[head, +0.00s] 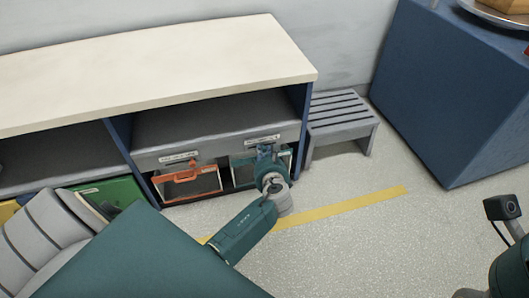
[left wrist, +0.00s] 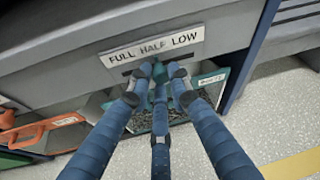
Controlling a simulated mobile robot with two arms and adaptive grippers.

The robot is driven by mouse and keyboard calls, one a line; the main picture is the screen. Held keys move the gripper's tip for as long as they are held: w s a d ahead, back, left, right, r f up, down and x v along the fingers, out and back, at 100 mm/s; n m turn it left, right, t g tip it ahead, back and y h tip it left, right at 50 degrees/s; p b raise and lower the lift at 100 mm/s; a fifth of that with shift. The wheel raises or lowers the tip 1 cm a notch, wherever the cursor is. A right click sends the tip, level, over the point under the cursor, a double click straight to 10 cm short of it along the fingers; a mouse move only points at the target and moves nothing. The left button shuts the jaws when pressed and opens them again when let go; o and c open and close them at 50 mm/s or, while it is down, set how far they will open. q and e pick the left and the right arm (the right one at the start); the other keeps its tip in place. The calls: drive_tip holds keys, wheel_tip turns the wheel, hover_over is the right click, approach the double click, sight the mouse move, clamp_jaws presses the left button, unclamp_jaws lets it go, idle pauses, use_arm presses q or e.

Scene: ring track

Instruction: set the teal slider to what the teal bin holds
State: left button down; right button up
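The teal bin (head: 240,179) sits under the grey shelf bench, right of an orange bin. In the left wrist view the teal bin (left wrist: 206,82) shows dark grainy contents behind my fingers; their level is partly hidden. Above it a label (left wrist: 152,46) reads FULL, HALF, LOW from left to right, with a dark slot below.
The orange bin (head: 188,184) with its handle is close on the left, and a green bin (head: 112,194) lies farther left. A grey slatted stool (head: 340,118) and a blue block (head: 440,90) stand to the right. Speckled floor with a yellow stripe (head: 345,206) is open in front.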

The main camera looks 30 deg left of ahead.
use_arm(q)
drive_tip(key=w+d, duration=0.2)
drive_tip(key=w, duration=0.1)
drive_tip(key=shift+w+d+r, duration=0.3)
drive_tip(key=shift+d, duration=0.1)
drive_tip(key=c, duration=1.6)
unclamp_jaws()
drive_tip(key=shift+d, duration=0.1)
drive_tip(key=shift+c, duration=0.2)
drive_tip(key=shift+s+f, duration=0.1)
drive_tip(key=v, duration=1.2)
